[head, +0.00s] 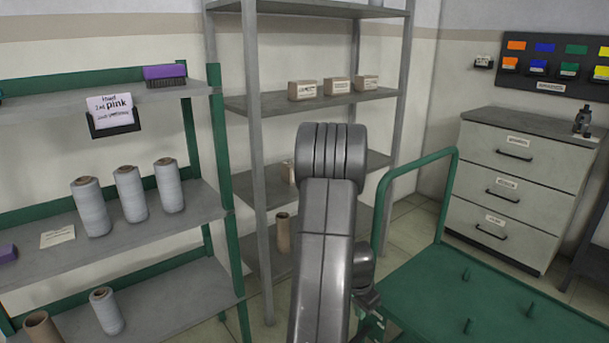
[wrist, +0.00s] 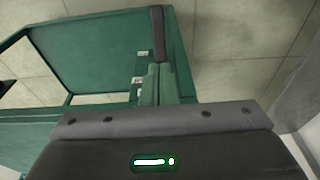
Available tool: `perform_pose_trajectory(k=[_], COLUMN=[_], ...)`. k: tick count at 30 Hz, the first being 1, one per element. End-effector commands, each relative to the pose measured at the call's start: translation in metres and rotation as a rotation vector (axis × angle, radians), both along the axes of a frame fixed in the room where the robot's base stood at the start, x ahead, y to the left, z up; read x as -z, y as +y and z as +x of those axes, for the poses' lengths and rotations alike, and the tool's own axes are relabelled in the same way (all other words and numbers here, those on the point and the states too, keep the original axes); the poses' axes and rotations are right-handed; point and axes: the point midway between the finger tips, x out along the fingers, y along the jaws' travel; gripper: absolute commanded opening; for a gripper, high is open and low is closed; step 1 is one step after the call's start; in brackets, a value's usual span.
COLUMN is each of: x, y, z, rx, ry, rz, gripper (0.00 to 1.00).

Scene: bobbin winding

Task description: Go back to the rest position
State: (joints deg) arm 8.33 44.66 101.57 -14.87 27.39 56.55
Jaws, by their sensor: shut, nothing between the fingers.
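My arm (head: 325,240) rises in the middle of the head view, bent at a thick grey joint at the top. My gripper is mostly hidden behind the arm in that view; only dark parts show low on its right side. In the wrist view my gripper (wrist: 157,38) shows its dark body with a green-lit mark across the bottom and its fingers together, pointing up the picture. Nothing is held. Behind the fingers are the green cart frame and the tiled floor.
The green cart (head: 480,300) with upright pegs stands right of my arm. A shelf with grey cones (head: 130,193) is at the left, and a grey metal rack (head: 255,150) with small boxes stands behind. A drawer cabinet (head: 515,190) is at the right. Floor shows between cart and cabinet.

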Motion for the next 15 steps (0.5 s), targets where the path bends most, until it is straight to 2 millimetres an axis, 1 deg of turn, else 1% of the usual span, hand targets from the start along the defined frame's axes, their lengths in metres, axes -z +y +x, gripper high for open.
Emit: perform_pose_trajectory(k=[1,6,12,15], x=[-0.013,-0.045,-0.074,-0.083], y=[0.001,0.006,0.010,0.012], z=[0.000,-0.004,-0.008,-0.009], rx=[-0.001,0.000,0.000,0.000], ry=[-0.004,-0.003,-0.002,-0.001], rz=[-0.001,0.000,-0.001,0.000], gripper=[0.00,0.00,0.00,0.00])
